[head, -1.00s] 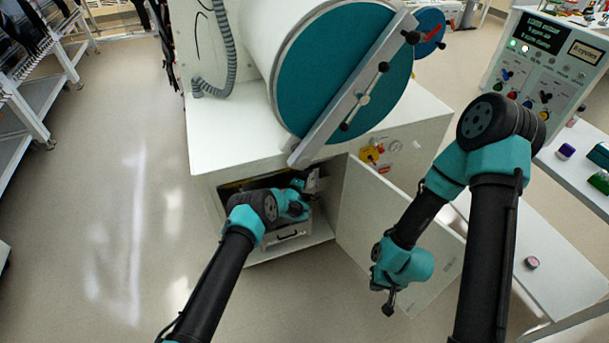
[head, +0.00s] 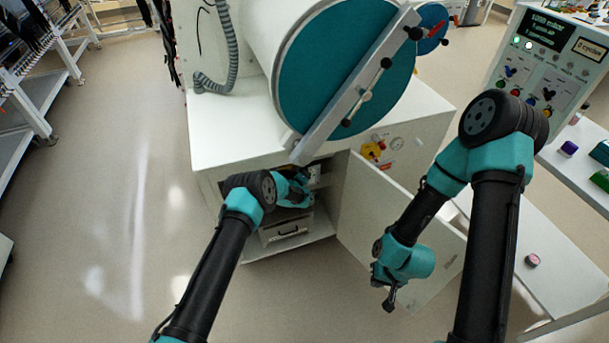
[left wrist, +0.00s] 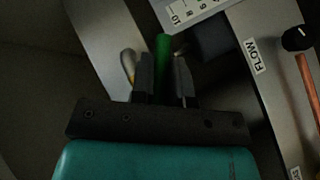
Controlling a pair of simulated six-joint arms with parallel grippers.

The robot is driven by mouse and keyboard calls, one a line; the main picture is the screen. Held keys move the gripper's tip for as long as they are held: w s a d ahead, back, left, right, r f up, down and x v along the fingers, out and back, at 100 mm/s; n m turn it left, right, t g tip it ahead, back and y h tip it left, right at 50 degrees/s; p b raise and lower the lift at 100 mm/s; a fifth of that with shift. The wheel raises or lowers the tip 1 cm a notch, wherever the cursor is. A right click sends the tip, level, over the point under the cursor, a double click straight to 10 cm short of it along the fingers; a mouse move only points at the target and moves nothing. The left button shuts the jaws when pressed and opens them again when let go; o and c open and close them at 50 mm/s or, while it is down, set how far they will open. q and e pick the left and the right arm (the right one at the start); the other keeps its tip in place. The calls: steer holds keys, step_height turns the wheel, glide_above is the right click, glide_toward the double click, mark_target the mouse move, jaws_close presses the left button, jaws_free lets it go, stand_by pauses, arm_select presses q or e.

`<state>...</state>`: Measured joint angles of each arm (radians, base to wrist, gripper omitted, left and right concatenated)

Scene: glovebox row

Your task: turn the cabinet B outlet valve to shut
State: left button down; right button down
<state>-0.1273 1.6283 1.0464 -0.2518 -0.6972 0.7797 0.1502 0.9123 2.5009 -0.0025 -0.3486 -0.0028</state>
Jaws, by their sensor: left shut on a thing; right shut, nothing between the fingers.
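My left arm reaches into the open cabinet (head: 330,239) under the glovebox, and its fingertips are hidden there in the head view. In the left wrist view my left gripper (left wrist: 163,72) is shut on a green handle (left wrist: 163,48), which stands between the fingers. I cannot read a name on this handle, and its valve body is hidden in shadow. My right gripper (head: 389,302) is shut and empty, hanging in front of the open cabinet door (head: 390,215).
In the left wrist view, a FLOW label (left wrist: 255,58), a black knob (left wrist: 297,39) and a copper pipe (left wrist: 308,85) lie right of the gripper. A drawer unit (head: 287,232) stands low in the cabinet. A white bench (head: 560,265) is at right; the left floor is clear.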

stand_by(0.4)
arm_select(q)
steer(key=c, duration=1.1)
jaws_free()
steer(key=shift+s+a, duration=0.1)
steer(key=v, duration=1.7)
steer(key=shift+r, duration=0.15)
